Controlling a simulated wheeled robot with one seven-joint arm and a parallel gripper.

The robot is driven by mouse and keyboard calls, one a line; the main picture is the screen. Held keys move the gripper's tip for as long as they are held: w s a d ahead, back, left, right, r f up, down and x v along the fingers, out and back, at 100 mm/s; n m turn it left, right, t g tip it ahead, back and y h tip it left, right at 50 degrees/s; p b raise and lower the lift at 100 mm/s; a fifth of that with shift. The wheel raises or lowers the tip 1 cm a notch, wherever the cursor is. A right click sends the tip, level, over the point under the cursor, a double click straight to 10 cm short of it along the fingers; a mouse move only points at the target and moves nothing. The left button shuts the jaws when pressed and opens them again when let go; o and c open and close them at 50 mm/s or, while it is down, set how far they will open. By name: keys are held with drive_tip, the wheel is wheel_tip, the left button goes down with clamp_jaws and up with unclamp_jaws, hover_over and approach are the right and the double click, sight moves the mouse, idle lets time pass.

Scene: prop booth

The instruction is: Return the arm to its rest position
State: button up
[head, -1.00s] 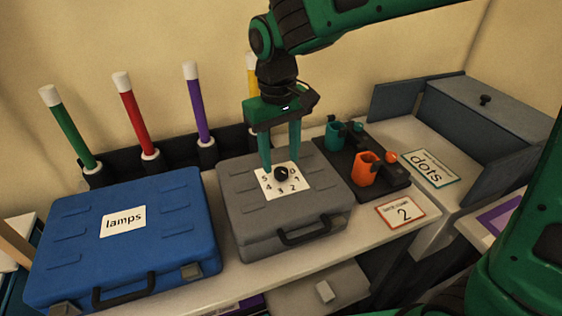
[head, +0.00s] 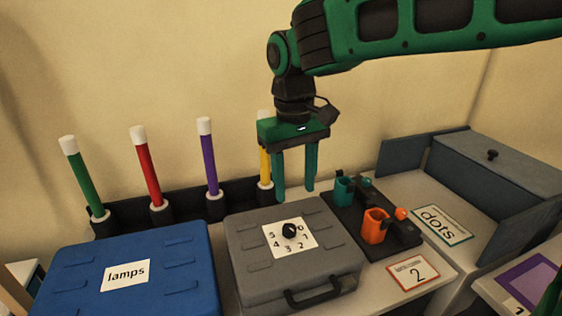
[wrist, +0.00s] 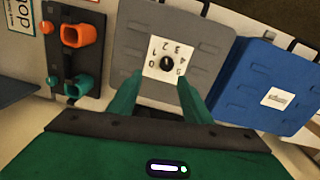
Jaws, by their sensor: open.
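My gripper (head: 296,194) is open and empty in the head view, its green fingers pointing down above the back part of the grey case (head: 255,284). The case carries a white dial card with a black knob (head: 289,230) and numbers around it. In the wrist view the open fingers (wrist: 160,95) frame the lower part of the grey case (wrist: 212,42), with the knob (wrist: 167,63) between and beyond them. The fingers are apart from the knob. My arm reaches in from the upper right.
A blue case (head: 172,284) labelled "lamps" lies at left. Green, red, purple and yellow (head: 265,160) sticks stand in a black rack behind. A dark tray (head: 403,236) holds teal and orange (head: 375,226) cups. A grey-blue box (head: 500,160) stands at right, near a "dots" card (head: 440,225).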

drive_tip(key=s+d+f+m, duration=0.2)
drive_tip(key=s+d+m, duration=0.1)
drive_tip(key=d, duration=0.9)
drive_tip(key=s+d+f+m, duration=0.1)
drive_tip(key=s+d+m, duration=0.2)
drive_tip(key=d, duration=0.9)
drive_tip(key=s+d+f+m, duration=0.2)
drive_tip(key=s+d+f, duration=0.1)
drive_tip(key=s+d, duration=0.2)
drive_tip(key=s+d+f+m, duration=0.3)
drive_tip(key=s+d, duration=0.3)
drive_tip(key=s, duration=0.4)
drive_tip(key=shift+s+f+y, duration=0.15)
drive_tip(key=shift+f+y, duration=0.15)
drive_tip(key=shift+f, duration=0.05)
drive_tip(key=c, duration=0.4)
drive_tip(key=shift+o, duration=0.2)
